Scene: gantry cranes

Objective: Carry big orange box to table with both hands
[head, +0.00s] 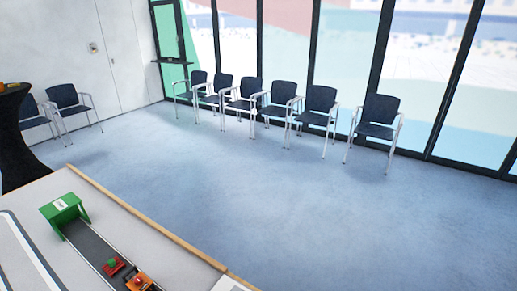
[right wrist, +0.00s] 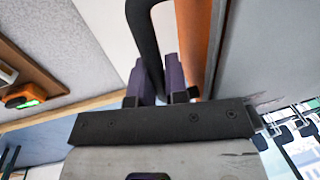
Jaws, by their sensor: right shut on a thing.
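In the right wrist view, my right gripper (right wrist: 160,85) has its purple fingers shut on a black curved handle (right wrist: 143,25). An orange surface (right wrist: 191,45), seemingly part of the big orange box, stands right beside the handle, and only a narrow strip of it shows. The big orange box cannot be made out in the head view. A pale table (head: 115,210) with a wooden edge fills the lower left of the head view. My left gripper is in neither view.
On the table are a green block (head: 63,209), a dark track (head: 95,250), and small red (head: 113,266) and orange (head: 139,283) pieces. A black-draped stand (head: 15,140) is at the far left. Several dark chairs (head: 320,100) line the windows. The blue floor between is clear.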

